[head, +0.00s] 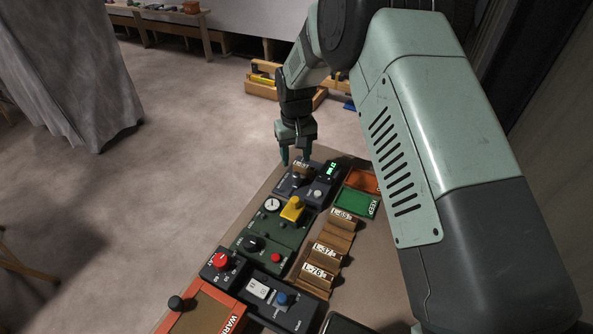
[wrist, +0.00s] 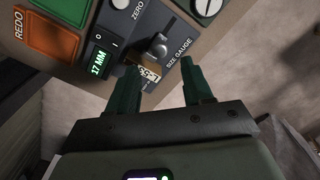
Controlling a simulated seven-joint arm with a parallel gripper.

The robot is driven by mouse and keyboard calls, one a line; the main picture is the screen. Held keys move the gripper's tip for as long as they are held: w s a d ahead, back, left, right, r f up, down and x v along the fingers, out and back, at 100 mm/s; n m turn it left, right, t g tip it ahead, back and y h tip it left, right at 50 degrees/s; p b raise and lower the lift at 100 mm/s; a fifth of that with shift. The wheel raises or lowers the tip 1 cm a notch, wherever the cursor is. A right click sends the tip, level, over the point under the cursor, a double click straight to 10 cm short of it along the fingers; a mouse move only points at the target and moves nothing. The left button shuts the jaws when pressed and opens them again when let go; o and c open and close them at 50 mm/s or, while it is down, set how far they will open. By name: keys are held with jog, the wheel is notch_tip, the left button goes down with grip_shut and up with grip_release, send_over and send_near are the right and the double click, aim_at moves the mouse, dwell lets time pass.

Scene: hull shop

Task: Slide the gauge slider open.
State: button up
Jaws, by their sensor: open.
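The size gauge (head: 287,186) is a blue-grey panel at the far end of the bench; it also shows in the wrist view (wrist: 184,37). Its grey slider knob (wrist: 158,47) stands on the panel beside the "SIZE GAUGE" lettering. A small brown block with a pale label (wrist: 148,74) sits close to the knob; it also shows in the head view (head: 300,167). The gauge display (wrist: 99,62) reads 17 MM. My gripper (head: 296,161) is open above the gauge. In the wrist view its fingers (wrist: 159,75) stand either side of the labelled block, apparently not closed on it.
A green tray (head: 356,202) and an orange tray (head: 363,179) lie right of the gauge. Several labelled brown blocks (head: 327,253) stand in a rack nearer. A green panel (head: 273,235) with a yellow lever (head: 292,208) lies close by.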

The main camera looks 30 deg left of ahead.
aim_at(296, 174)
notch_tip(296, 174, down, 7)
jog(key=shift+r, duration=0.15)
grip_shut()
dwell(0.4)
